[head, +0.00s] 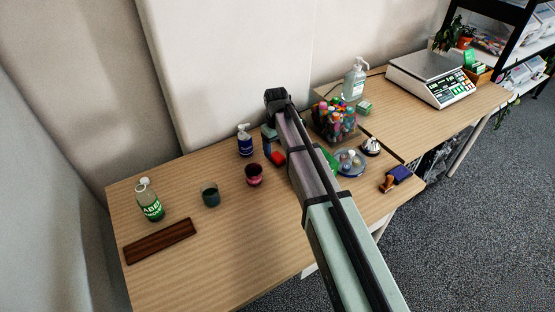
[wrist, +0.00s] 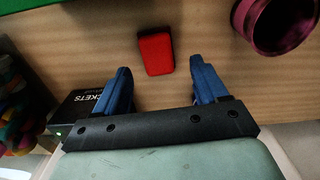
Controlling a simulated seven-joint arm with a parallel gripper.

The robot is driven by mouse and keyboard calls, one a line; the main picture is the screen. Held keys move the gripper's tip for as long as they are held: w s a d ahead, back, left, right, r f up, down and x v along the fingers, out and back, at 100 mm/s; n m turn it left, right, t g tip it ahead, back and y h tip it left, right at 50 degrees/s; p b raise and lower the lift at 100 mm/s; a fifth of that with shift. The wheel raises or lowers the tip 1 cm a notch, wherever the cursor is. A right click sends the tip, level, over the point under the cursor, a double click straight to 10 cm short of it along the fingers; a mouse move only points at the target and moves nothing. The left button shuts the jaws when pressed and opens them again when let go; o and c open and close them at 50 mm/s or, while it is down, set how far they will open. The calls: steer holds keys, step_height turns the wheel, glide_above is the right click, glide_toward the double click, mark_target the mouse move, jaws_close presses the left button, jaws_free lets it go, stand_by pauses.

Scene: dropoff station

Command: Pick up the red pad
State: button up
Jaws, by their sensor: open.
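The red pad (wrist: 155,53) lies on the wooden table. In the wrist view it is a small red block with a darker edge, just beyond the fingertips and roughly centred between them. In the head view the red pad (head: 278,158) shows beside my gripper (head: 270,140), partly hidden by the arm. My gripper, with blue fingers, also shows in the wrist view (wrist: 160,78). It is open, with nothing between its fingers.
A dark red cup (head: 254,175) stands near the pad. A blue pump bottle (head: 245,142) stands behind it. A tub of markers (head: 333,120) and a black box (wrist: 85,105) are close by. The table's front left (head: 215,265) is clear.

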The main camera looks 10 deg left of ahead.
mark_target(278, 156)
steer(key=shift+d+f, duration=0.2)
steer(key=shift+f, duration=1.6)
steer(key=c, duration=1.1)
steer(key=shift+r, duration=0.1)
